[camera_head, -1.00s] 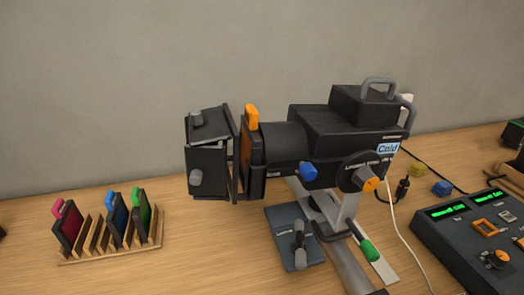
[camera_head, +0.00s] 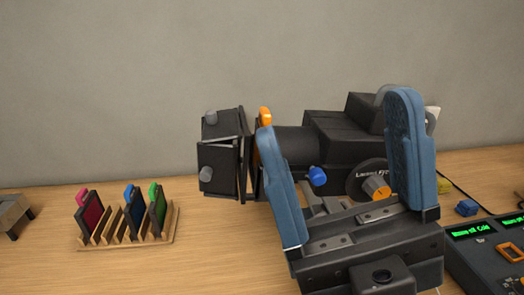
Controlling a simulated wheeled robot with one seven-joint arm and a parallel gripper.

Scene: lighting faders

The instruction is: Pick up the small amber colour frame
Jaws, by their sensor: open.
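An amber colour frame with an orange tab (camera_head: 265,117) stands in the front slot of the black stage lantern. Only its tab and a thin edge show; my left finger hides part of it. My gripper (camera_head: 335,115), with two blue padded fingers spread wide, is open and empty in front of the lantern. Its left finger overlaps the frame's edge in this view; I cannot tell whether they touch.
A wooden rack (camera_head: 130,243) at the left holds pink-tabbed, blue-tabbed and green-tabbed frames. The black lantern (camera_head: 352,130) has barn doors (camera_head: 221,155) at its left end. The dark console (camera_head: 478,265) and a blue block (camera_head: 467,208) are at the right. Table between rack and lantern is clear.

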